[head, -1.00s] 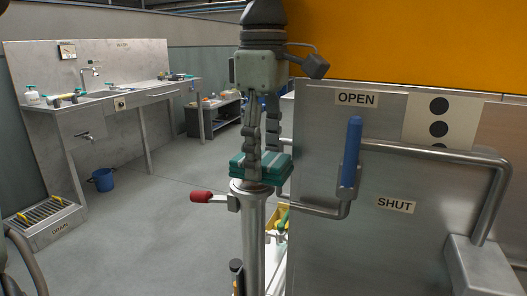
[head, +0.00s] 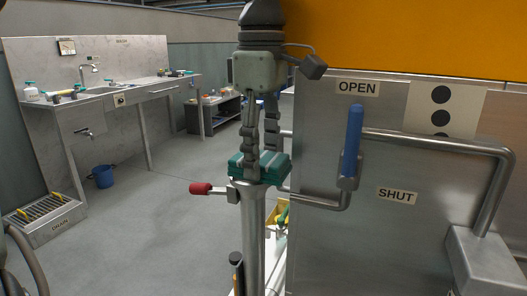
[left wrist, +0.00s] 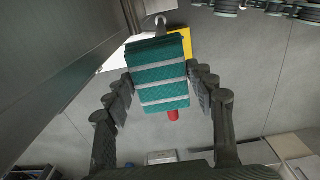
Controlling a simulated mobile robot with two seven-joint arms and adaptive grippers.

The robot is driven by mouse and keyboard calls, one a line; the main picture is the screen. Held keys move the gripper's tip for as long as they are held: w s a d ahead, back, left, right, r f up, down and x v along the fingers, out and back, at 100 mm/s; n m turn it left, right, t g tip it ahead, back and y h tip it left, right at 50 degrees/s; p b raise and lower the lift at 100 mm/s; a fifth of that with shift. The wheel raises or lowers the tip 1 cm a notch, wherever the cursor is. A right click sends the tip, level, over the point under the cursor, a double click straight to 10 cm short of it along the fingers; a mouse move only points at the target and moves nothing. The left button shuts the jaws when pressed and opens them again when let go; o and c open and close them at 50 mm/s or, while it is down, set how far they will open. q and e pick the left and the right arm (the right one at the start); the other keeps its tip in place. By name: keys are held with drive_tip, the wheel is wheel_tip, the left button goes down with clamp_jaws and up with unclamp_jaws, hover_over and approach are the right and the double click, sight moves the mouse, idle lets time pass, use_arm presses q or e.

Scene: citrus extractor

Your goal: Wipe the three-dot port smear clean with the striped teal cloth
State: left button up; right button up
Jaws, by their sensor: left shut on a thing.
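The striped teal cloth (head: 270,172) is a folded pad. In the left wrist view the cloth (left wrist: 160,85) shows pale grey stripes and sits between the fingers. My left gripper (head: 264,158) points down and is shut on it. In the head view the cloth appears at the top of an upright metal pipe (head: 253,225) with a red-handled valve (head: 201,188); I cannot tell whether they touch. A pale plate with black dots (head: 463,98) is on the steel panel at the right; the lowest dot is partly hidden. I see no smear. My right gripper is not in view.
The steel panel (head: 330,245) stands close on the right, with a blue-handled lever (head: 353,140) and a bent pipe (head: 440,142) in front. OPEN and SHUT labels mark it. A sink bench (head: 130,96), blue bucket (head: 103,177) and drain (head: 42,219) are at the left. The floor between is clear.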

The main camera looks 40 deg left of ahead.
sight(240, 154)
use_arm(q)
drive_tip(key=shift+s+a+r, duration=0.1)
drive_tip(key=shift+s+a, duration=0.15)
drive_tip(key=shift+a, duration=0.6)
drive_tip(key=shift+s+a+r, duration=0.1)
drive_tip(key=shift+s+a, duration=0.1)
drive_tip(key=shift+a, duration=0.65)
drive_tip(key=shift+a+f, duration=0.15)
drive_tip(key=shift+f, duration=0.1)
drive_tip(key=shift+w+d+f, duration=0.15)
drive_tip(key=shift+d, duration=0.85)
drive_tip(key=shift+w+d+f, duration=0.1)
drive_tip(key=shift+w+d, duration=0.05)
drive_tip(key=shift+d, duration=0.85)
drive_tip(key=shift+w+r+p, duration=0.2)
drive_tip(key=shift+r+p, duration=0.6)
drive_tip(key=shift+r, duration=2.3)
drive_tip(key=shift+r, duration=0.1)
